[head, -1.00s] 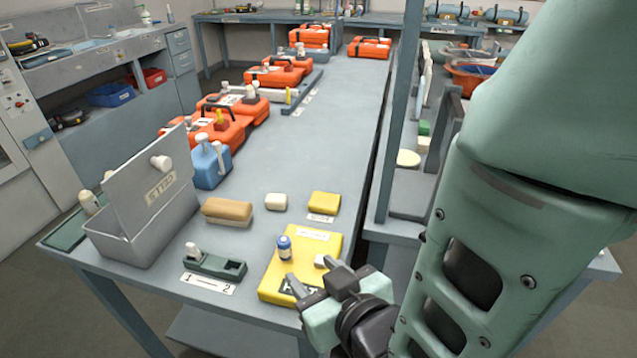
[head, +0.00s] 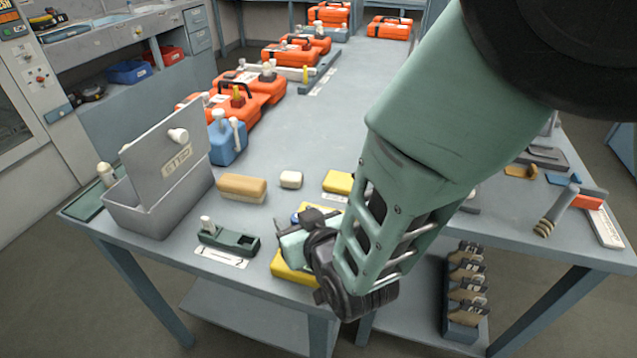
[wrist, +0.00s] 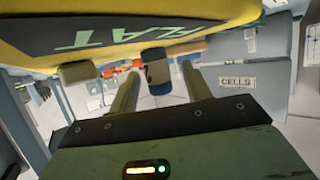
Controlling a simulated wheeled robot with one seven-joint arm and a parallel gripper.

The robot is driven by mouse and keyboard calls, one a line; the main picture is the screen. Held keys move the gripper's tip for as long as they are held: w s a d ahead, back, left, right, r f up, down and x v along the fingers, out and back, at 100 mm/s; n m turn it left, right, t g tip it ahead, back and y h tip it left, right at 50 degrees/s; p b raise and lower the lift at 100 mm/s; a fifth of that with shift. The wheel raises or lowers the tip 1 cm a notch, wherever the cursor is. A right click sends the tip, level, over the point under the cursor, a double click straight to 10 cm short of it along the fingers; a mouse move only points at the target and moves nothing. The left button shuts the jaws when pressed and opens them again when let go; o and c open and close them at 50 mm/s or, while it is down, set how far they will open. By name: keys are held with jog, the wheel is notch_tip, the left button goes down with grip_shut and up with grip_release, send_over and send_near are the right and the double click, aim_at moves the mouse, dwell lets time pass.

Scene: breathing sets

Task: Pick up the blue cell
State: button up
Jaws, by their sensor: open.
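The blue cell (wrist: 158,74) stands on the yellow pad (wrist: 180,25), which fills the top of the upside-down wrist view. The cell shows a dark, tan-edged body and a blue end. In the head view only a bit of its blue (head: 295,217) shows behind my gripper (head: 312,220). The yellow pad (head: 290,270) is also partly covered there. My gripper is open, with one finger to each side of the cell in the wrist view (wrist: 160,80). I cannot tell whether either finger touches it.
A green two-slot holder (head: 229,240), a tan block (head: 241,188) and a grey open-lidded cells bin (head: 150,215) stand to the left. The table's middle (head: 300,130) is clear.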

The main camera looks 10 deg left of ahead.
grip_shut()
